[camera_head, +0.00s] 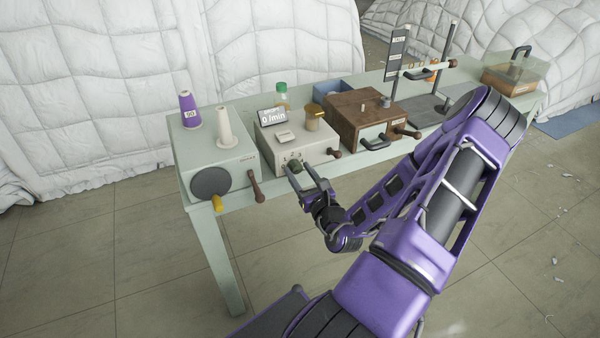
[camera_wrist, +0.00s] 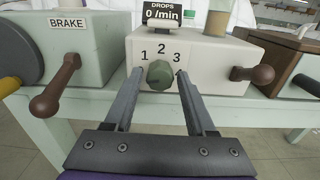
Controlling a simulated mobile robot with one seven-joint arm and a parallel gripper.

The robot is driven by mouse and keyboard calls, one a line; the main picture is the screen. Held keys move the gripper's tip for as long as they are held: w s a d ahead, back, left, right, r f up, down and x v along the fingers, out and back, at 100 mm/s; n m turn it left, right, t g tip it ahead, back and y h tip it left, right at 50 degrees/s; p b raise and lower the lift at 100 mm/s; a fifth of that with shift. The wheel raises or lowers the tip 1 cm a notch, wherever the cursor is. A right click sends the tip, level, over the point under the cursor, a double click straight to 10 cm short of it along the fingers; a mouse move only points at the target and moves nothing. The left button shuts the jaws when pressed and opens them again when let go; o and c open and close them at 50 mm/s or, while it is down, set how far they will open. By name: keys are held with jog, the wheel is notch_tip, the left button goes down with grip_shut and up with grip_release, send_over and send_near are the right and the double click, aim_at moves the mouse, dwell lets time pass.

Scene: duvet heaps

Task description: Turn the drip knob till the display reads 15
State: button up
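The drip knob (camera_wrist: 160,75) is a green-grey dial on the front of a cream box (camera_wrist: 215,65), with the numbers 1, 2 and 3 printed around its top. The display (camera_wrist: 161,14) on top of the box reads "DROPS 0 /min"; it also shows in the head view (camera_head: 272,116). My gripper (camera_wrist: 159,78) is open, its two fingers on either side of the knob, with visible gaps between them and it. In the head view my gripper (camera_head: 308,181) is in front of the box, and the knob (camera_head: 295,165) is partly hidden by a finger.
A green-grey box (camera_head: 212,155) labelled BRAKE, with a brown lever (camera_head: 257,187), stands left. Another brown-knobbed lever (camera_wrist: 253,75) sticks out right of the dial. A wooden box (camera_head: 362,118) stands further right on the pale green table (camera_head: 208,222). Floor in front is open.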

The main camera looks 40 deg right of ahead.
grip_shut()
